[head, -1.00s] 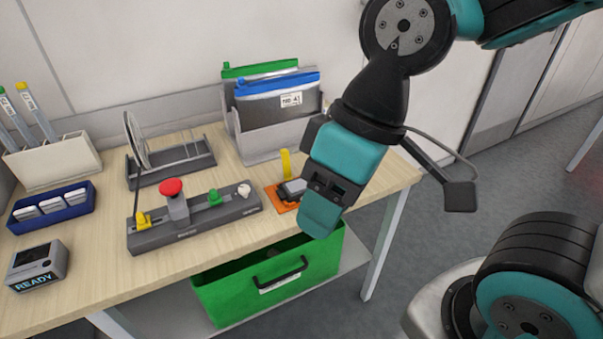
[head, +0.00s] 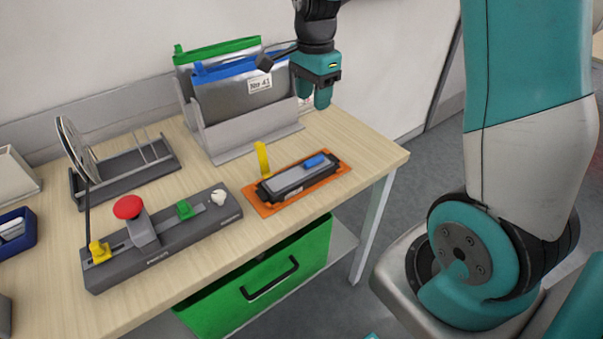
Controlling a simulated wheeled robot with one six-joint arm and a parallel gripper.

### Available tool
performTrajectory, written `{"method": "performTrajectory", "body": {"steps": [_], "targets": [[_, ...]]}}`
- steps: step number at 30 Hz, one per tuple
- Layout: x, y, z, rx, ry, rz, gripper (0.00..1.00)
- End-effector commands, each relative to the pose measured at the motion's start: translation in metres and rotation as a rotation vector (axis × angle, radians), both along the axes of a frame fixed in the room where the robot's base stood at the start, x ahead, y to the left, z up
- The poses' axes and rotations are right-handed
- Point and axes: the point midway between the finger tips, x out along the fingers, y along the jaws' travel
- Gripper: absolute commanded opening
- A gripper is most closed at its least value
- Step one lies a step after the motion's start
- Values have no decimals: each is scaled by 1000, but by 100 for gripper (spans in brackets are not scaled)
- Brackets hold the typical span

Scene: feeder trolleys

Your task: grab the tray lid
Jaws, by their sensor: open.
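On the table, a long dark tray (head: 265,193) lies on an orange mat (head: 338,176). A flat grey piece with a blue grip (head: 315,161) on top covers it; this looks like the tray lid (head: 290,182). A yellow upright tab (head: 262,158) stands at the mat's back left edge. My gripper (head: 314,95) is open and points down. It is above the back of the table, behind the tray and beside the pouch holder, apart from the lid. The space between its fingers is hard to see from here.
A grey holder (head: 232,145) with green- and blue-topped pouches stands just left of my gripper. A control box (head: 165,240) with a red button and a wire rack (head: 125,180) are farther left. A green bin (head: 315,250) sits under the table.

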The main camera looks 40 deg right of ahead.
Motion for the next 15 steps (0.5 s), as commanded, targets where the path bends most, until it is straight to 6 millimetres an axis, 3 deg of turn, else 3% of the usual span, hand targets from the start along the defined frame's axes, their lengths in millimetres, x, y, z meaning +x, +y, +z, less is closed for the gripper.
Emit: {"method": "performTrajectory", "body": {"steps": [15], "targets": [[0,-3,-103,-2,7,-25,47]]}}
